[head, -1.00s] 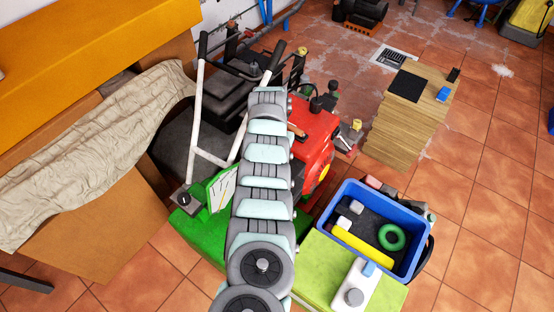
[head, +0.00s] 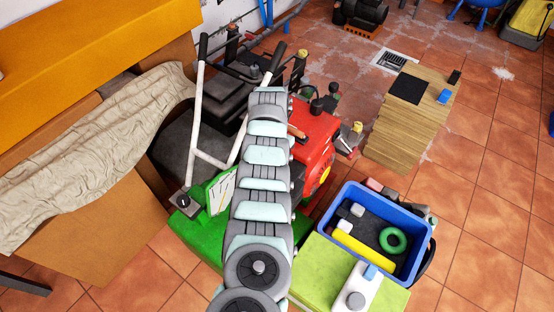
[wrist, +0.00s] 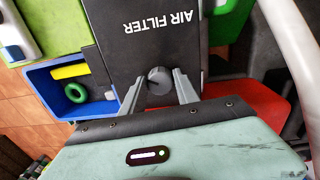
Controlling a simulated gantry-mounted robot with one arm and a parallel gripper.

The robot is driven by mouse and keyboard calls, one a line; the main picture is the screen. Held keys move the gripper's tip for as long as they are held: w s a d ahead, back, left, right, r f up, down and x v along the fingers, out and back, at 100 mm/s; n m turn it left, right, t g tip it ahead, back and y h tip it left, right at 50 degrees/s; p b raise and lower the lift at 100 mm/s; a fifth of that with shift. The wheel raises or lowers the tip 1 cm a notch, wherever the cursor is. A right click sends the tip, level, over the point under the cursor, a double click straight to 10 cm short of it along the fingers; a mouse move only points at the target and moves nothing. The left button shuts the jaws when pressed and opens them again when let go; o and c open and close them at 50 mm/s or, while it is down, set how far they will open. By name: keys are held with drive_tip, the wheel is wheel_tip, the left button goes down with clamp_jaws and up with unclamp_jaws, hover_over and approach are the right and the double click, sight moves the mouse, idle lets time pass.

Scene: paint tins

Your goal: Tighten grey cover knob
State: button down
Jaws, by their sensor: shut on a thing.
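The grey cover knob (wrist: 158,80) sits on a black cover (wrist: 150,28) lettered "AIR FILTER" in the wrist view. My gripper (wrist: 160,83) has one finger on each side of the knob and is shut on it. Whether the knob is fully seated on the cover cannot be told. In the head view my own arm hides the knob, the cover and the gripper; the red machine body (head: 318,135) shows beside the arm.
A blue tub (head: 422,225) holding a green ring (head: 392,240) and a yellow cylinder (head: 362,246) stands at right, by a white bottle (head: 352,292). White handle bars (head: 199,105) rise left of my arm. Open tiled floor lies at far right.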

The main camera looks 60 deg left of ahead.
drive_tip(key=c, duration=0.9)
unclamp_jaws()
wheel_tip(320, 180, up, 11)
drive_tip(key=p, duration=0.2)
drive_tip(key=shift+s+a, duration=0.15)
drive_tip(key=shift+a, duration=0.1)
